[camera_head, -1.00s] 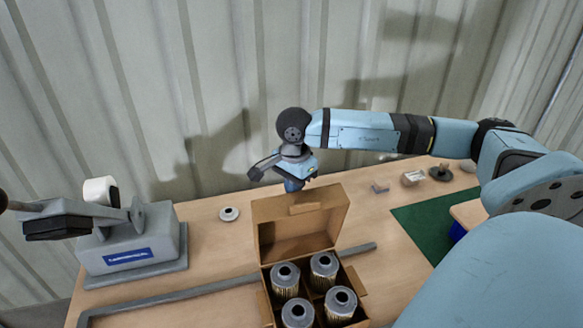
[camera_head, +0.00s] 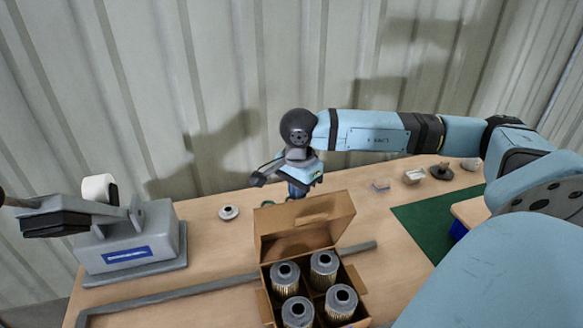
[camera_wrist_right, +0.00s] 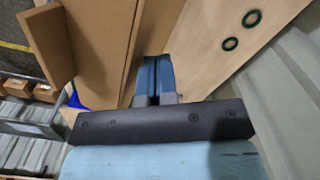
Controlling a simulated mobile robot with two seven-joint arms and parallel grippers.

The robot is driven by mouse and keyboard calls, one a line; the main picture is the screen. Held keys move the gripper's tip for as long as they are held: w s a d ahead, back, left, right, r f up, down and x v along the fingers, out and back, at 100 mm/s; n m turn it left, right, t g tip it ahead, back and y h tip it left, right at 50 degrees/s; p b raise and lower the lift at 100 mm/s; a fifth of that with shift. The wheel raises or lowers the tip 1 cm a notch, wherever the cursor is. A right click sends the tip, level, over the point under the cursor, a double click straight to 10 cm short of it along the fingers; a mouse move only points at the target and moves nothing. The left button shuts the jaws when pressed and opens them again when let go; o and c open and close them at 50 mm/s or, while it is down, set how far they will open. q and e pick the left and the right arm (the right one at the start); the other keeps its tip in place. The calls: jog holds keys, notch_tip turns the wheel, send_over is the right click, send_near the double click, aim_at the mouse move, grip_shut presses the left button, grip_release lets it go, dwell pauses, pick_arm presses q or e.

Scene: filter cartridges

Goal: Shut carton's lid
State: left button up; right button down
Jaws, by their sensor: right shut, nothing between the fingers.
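The brown carton (camera_head: 265,308) stands open at the front middle of the table, with several metal filter cartridges (camera_head: 284,274) in its compartments. Its lid (camera_head: 285,245) stands raised at the carton's far edge, inner face toward me. My right gripper (camera_head: 297,192) is just behind the lid's top edge, fingers pointing down, partly hidden by it. In the right wrist view its blue fingers (camera_wrist_right: 153,72) are together and empty, close beside brown cardboard (camera_wrist_right: 95,40); I cannot tell if they touch it. My left gripper is not in view.
A grey machine (camera_head: 135,240) with a white roll stands at the left. A grey bar (camera_head: 190,290) runs along the table by the carton. Small parts (camera_head: 414,176) and a green mat (camera_head: 425,220) are at the right.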

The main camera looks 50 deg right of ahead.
jog(key=shift+s+a, duration=0.15)
jog(key=shift+s, duration=0.15)
notch_tip(320, 180, up, 10)
jog(key=w+d+p, duration=0.1)
jog(key=p, duration=0.3)
jog(key=shift+w, duration=0.4)
dwell(1.1)
